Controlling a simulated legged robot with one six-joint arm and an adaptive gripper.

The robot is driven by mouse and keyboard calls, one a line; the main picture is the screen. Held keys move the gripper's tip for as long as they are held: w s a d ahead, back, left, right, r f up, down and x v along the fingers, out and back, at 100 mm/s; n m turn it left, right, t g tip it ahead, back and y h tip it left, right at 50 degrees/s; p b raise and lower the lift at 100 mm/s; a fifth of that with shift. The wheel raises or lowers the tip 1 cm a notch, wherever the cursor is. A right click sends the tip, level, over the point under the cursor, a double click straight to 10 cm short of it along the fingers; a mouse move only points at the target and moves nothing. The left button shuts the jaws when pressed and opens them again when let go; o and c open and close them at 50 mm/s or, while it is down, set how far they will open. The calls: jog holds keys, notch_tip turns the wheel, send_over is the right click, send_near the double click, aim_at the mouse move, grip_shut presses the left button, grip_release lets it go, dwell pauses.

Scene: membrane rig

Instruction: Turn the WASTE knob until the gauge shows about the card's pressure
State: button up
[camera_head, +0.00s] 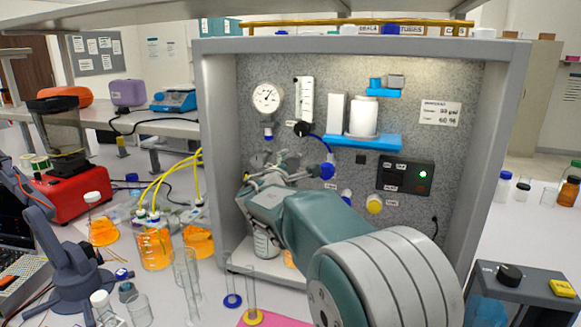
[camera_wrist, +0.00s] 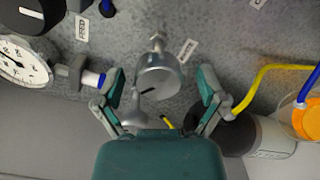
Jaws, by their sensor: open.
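The WASTE knob is likely the round silver knob (camera_wrist: 158,75) in the middle of the wrist view; a small label (camera_wrist: 187,48) beside it is too small to read surely. My gripper (camera_wrist: 161,76) is open, with one green-and-grey finger on each side of this knob and gaps to both. In the head view my gripper (camera_head: 268,172) is at the panel's lower left and hides the knob. A white dial gauge (camera_head: 267,97) hangs at the panel's upper left; its needle reading is unclear. The card (camera_head: 440,113) at upper right shows a psi value, too small to be sure.
The grey cabinet wall (camera_head: 222,150) stands close left of my gripper. A blue shelf (camera_head: 365,141) with a white canister and a black switch box (camera_head: 405,175) are to the right. In the wrist view a yellow tube (camera_wrist: 262,75) runs at right. Glassware (camera_head: 155,245) stands at front left.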

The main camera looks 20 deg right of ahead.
jog(key=v, duration=1.1)
jog(key=shift+s+a, duration=0.2)
jog(key=shift+f, duration=0.1)
dwell(2.7)
jog(key=w+d+n, duration=0.1)
jog(key=w+d, duration=0.1)
jog(key=w, duration=0.1)
jog(key=w+d+n, duration=0.1)
jog(key=w+d, duration=0.1)
jog(key=w, duration=0.1)
jog(key=w+d+n, duration=0.1)
jog(key=w+d, duration=0.2)
jog(key=shift+w+d+n, duration=0.15)
jog(key=shift+w+n, duration=0.15)
jog(key=shift+w, duration=0.1)
jog(key=c, duration=1.2)
